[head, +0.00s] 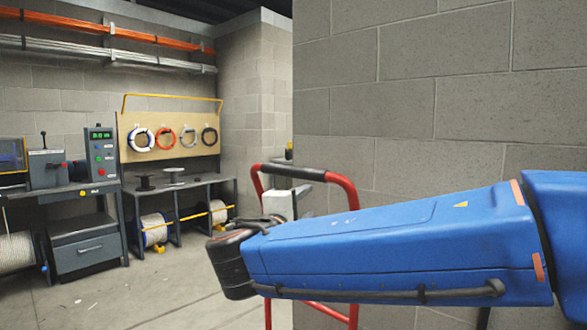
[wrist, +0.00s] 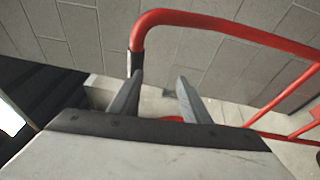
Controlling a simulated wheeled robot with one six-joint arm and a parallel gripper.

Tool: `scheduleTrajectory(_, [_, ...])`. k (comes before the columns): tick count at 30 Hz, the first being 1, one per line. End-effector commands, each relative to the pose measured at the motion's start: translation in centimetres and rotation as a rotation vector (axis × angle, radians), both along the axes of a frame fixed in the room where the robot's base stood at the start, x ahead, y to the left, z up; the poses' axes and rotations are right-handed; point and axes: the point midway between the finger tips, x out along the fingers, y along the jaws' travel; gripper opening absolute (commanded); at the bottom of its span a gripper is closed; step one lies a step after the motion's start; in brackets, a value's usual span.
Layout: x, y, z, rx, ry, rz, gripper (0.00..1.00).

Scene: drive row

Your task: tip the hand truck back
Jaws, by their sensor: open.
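The hand truck (head: 347,193) is a red tube frame beside the block wall, partly hidden behind my blue arm. Its curved red handle also shows in the wrist view (wrist: 215,24), running from upper middle to the right edge. A black section (wrist: 134,63) of the handle's left end meets the left fingertip in the picture; I cannot tell whether they touch. My gripper (wrist: 156,88) is open, with no tube visible between its two grey fingers. In the head view my gripper (head: 300,190) is partly hidden by my wrist and overlaps the handle.
The grey block wall (head: 440,90) stands close on the right, behind the hand truck. A workbench (head: 90,187) with machines and a lower table (head: 190,184) with wire spools line the left and back.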

Motion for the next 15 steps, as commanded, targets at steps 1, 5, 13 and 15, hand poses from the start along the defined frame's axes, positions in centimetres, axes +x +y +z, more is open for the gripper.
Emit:
scheduleTrajectory(1, [-0.3, 2.2, 0.7, -0.018, -0.032, 0.031, 0.43])
scheduleTrajectory(5, [-1.0, 5.8, 2.3, -0.047, -0.099, 0.08, 0.43])
scheduleTrajectory(13, [-0.2, 6.7, 3.1, -0.056, -0.128, 0.097, 0.43])
scheduleTrajectory(15, [0.7, 6.4, 3.3, -0.056, -0.127, 0.096, 0.43])
